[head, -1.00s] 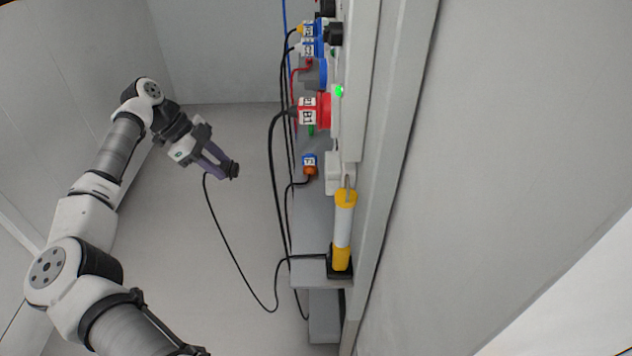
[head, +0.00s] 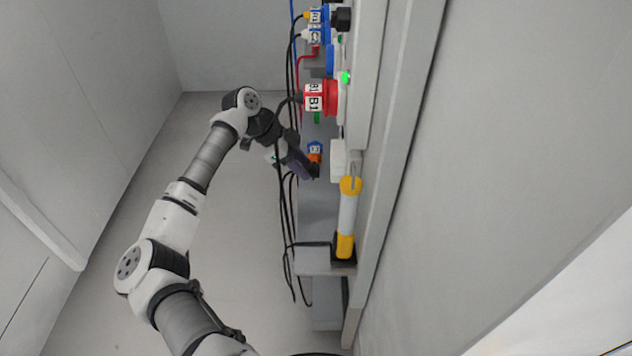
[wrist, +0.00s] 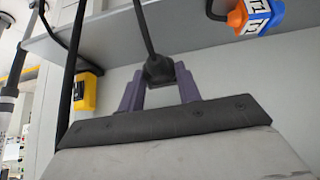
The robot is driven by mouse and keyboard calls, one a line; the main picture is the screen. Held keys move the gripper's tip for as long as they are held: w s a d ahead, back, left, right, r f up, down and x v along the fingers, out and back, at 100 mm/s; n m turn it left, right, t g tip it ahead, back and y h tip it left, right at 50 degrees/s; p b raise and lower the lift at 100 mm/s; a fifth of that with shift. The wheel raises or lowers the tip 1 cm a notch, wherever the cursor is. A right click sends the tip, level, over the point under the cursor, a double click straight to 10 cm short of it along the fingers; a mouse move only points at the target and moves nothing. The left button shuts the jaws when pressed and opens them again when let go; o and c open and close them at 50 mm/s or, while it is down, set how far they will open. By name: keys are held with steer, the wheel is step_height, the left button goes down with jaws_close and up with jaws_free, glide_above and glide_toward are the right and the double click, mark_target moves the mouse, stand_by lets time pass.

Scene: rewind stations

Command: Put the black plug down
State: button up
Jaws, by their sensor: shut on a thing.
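My gripper (head: 308,170) is shut on the black plug (wrist: 158,71), which sits between the tips of its two purple fingers in the wrist view. A black cord runs from the plug up past the grey shelf (wrist: 205,32). In the head view, the gripper is at the wall fixtures, beside an orange plug with a blue label (head: 315,149). That orange plug also shows at the top right of the wrist view (wrist: 252,16). In the head view the black plug is small and dark at the fingertips, and I cannot tell whether it touches anything.
A yellow and white lamp (head: 347,216) stands in a black holder on a lower ledge (head: 315,262). A white box (head: 338,160) is on the wall close by. A red B1 plug (head: 314,97) is above. Several black cords hang near my gripper. The floor at left is clear.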

mark_target(310, 167)
steer(key=d, duration=0.3)
steer(key=shift+d, duration=0.35)
steer(key=shift+a+f, duration=0.2)
steer(key=shift+f, duration=1.05)
steer(key=shift+d+f, duration=0.15)
steer(key=shift+f, duration=2.1)
steer(key=shift+f+p, duration=0.1)
steer(key=shift+p, duration=0.2)
steer(key=o, duration=1.1)
steer(key=v, duration=1.2)
